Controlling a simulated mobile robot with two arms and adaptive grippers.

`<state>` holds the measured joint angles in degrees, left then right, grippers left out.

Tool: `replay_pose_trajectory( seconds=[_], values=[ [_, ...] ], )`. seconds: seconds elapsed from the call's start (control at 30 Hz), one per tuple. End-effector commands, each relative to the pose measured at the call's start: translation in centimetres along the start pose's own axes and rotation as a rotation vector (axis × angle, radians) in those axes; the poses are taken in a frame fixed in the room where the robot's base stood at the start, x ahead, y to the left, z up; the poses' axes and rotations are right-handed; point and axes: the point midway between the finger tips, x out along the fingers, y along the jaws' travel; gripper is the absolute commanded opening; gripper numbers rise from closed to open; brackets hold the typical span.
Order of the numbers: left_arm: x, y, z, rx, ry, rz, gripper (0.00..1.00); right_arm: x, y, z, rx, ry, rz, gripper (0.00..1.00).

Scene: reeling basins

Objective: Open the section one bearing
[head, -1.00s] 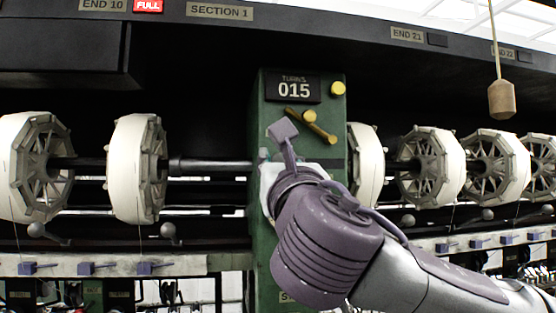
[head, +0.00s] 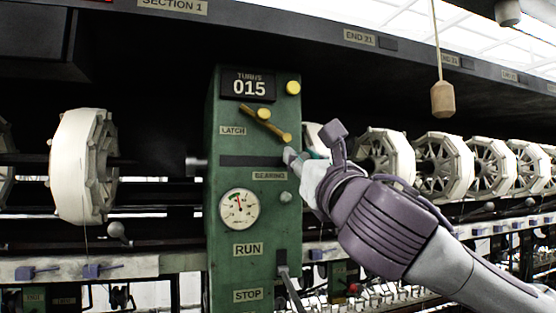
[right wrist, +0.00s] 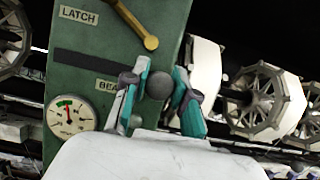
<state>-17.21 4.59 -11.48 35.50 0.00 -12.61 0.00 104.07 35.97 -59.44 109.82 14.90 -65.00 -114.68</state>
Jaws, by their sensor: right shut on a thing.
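The green section post (head: 225,215) carries a dark slot (head: 240,161) with a BEARING label (head: 270,176) below it. My right gripper (head: 300,160) is at the slot's right end, by the post's right edge. In the right wrist view its teal-padded fingers (right wrist: 160,98) are closed around a grey ball knob (right wrist: 159,84). The yellow latch bar (head: 267,122) slants down to the right above the slot, near the LATCH label (head: 232,131). My left gripper is out of view.
A dial gauge (head: 239,208) and a lever (head: 288,285) by the RUN and STOP labels are lower on the post. White reels (head: 82,165) stand left, and more reels (head: 440,167) right. A wooden weight (head: 443,99) hangs at upper right.

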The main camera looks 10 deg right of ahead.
Motion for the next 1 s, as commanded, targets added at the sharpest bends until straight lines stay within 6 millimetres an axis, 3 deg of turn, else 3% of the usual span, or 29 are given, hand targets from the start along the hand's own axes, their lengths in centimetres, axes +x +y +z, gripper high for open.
replay_pose_trajectory(
  seconds=[0.23, 0.27, 0.4, 0.77, 1.0],
  values=[
    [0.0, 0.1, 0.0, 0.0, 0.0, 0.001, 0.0, 0.0, 0.0, -0.1, -0.001, 0.001, -0.001, 0.0],
    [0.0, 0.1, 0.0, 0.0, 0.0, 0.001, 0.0, 0.0, 0.0, -0.1, -0.001, 0.001, 0.0, 0.3],
    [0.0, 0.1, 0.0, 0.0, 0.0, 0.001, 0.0, 0.0, 0.0, -0.1, -0.001, 0.001, 0.0, 0.52],
    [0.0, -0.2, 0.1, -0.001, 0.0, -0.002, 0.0, -0.4, 0.0, -0.1, -0.002, 0.001, 0.001, 0.52],
    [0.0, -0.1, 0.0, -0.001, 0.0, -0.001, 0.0, -4.4, 0.0, 0.0, -0.003, -0.001, 0.002, 0.52]
  ],
)
